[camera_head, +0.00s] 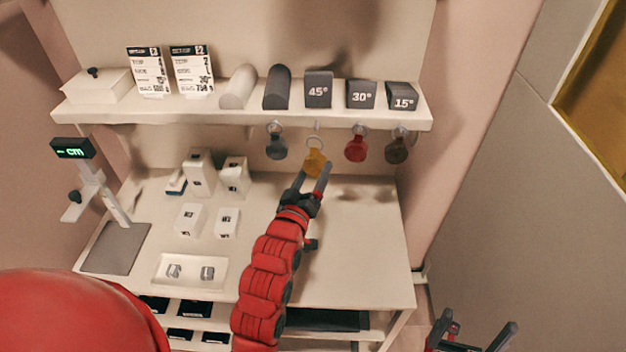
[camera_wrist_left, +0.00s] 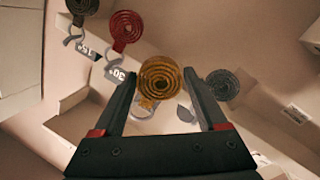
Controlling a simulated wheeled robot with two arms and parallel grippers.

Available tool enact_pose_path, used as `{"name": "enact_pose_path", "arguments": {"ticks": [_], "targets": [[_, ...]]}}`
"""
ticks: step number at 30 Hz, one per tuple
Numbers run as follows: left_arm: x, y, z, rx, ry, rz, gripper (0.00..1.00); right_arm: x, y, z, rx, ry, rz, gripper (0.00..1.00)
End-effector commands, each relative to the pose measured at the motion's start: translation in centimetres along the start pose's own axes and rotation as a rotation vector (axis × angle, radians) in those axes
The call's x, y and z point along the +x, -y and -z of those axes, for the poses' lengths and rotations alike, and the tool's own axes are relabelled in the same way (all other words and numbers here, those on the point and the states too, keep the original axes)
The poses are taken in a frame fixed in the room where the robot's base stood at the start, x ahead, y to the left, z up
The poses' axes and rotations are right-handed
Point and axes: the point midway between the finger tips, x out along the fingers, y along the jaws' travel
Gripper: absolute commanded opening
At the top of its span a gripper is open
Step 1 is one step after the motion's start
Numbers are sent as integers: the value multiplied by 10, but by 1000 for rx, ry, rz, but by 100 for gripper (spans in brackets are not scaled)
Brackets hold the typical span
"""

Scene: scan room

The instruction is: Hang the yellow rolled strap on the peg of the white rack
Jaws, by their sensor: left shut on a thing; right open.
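The yellow rolled strap (camera_head: 315,163) is a flat round coil with a ring on top, just below the white rack's shelf edge (camera_head: 230,119). My left gripper (camera_head: 314,172) is shut on the strap. In the left wrist view the coil (camera_wrist_left: 160,84) sits between the fingertips (camera_wrist_left: 160,80). A peg (camera_head: 316,127) shows under the shelf right above the strap's ring. I cannot tell whether the ring is around the peg or only in front of it. My right gripper (camera_head: 474,336) is open and empty at the bottom right, away from the table.
A grey strap (camera_head: 276,148) hangs left of the yellow one; a red strap (camera_head: 356,148) and a dark brown strap (camera_head: 397,150) hang to the right. Wedge blocks (camera_head: 319,91) stand on the shelf above. White boxes (camera_head: 200,172) stand on the table; its right part is clear.

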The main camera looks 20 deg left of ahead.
Motion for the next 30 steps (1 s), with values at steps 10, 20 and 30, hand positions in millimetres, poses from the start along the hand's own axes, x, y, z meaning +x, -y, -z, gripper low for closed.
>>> {"name": "enact_pose_path", "arguments": {"ticks": [10, 20, 30], "targets": [[23, 6, 1, 0, 2, 2, 19, 1, 0, 0, 0, 0, 0, 100], [44, 12, 2, 0, 4, 2, 19, 2, 0, 0, 0, 0, 0, 100], [65, 20, 2, -1, 1, 0, 19, -2, 0, 0, 0, 0, 0, 100]]}}
